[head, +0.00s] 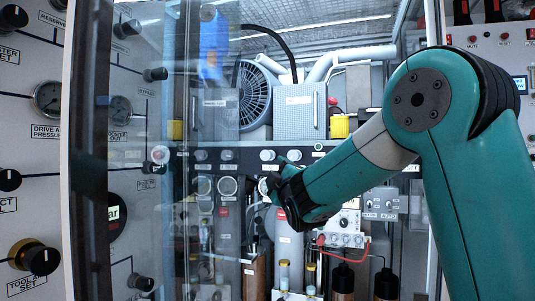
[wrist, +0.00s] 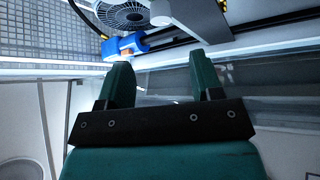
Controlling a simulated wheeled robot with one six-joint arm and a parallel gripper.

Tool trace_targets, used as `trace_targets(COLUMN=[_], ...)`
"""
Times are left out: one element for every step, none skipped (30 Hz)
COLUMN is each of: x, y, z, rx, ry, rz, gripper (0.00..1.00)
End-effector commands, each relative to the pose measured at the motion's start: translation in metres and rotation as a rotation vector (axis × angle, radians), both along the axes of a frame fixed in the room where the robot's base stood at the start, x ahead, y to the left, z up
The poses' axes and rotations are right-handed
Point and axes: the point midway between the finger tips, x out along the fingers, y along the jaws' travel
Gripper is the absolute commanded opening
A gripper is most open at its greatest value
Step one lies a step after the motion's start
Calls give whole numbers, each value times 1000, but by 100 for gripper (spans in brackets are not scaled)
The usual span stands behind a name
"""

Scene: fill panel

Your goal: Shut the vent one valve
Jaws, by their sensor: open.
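No label reading vent one is legible, so I cannot tell which knob is that valve. In the head view, a row of round pale knobs (head: 268,156) runs along a dark rail behind the clear door. My gripper (wrist: 163,76) shows in the wrist view as two teal fingers standing apart, with nothing between them. In the head view, my arm's dark wrist is in front of the cabinet, just below that rail, and hides part of it; the fingertips cannot be made out there.
A clear door with a dark frame edge (head: 89,150) stands left of my arm. The left panel carries several black knobs (head: 13,18) and a gauge (head: 47,98). A fan (head: 255,94) sits behind the rail. Bottles and cylinders (head: 343,279) stand below my wrist.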

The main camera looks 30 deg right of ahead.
Motion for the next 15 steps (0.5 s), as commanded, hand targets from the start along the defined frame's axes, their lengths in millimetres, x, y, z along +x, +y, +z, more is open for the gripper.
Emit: trace_targets(x=[12,18,27,33,39,47,53,59,67,72,77,83,87,91,95], y=[-5,-6,-9,-11,-12,-15,-17,-19,-21,-22,-24,-25,-26,-27,-29], z=[8,10,13,15,18,21,23,25,28,30,31,33,34,36,37], rx=[2,2,2,2,2,2,2,2,2,3,3,3,3,2,2], ry=[0,1,3,2,2,1,2,2,1,2,2,2,2,1,2], rz=[-1,-2,-2,-1,-1,-1,-1,-1,-1,0,0,1,1,0,0], gripper=[60,60,60,60,60,60,60,60,60,60,60,60,60,60,60])
